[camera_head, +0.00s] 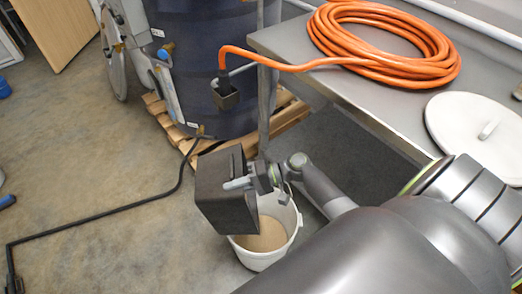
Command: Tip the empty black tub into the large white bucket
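The black tub (222,205) is a dark box held in the air, tilted, above the left part of the white bucket's mouth. My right gripper (238,183) is at the tub's upper right side and appears shut on it. The inside of the tub is not clearly visible. The large white bucket (291,229) stands on the floor below, with tan, grainy material (265,236) inside. The tub and my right arm hide part of its rim. My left gripper is not in view.
A grey metal table (290,40) at upper right carries a coiled orange hose (385,75) and a round white lid (478,135). A dark blue drum (205,65) stands on a wooden pallet (160,108). A black cable (120,207) crosses the otherwise open floor at left.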

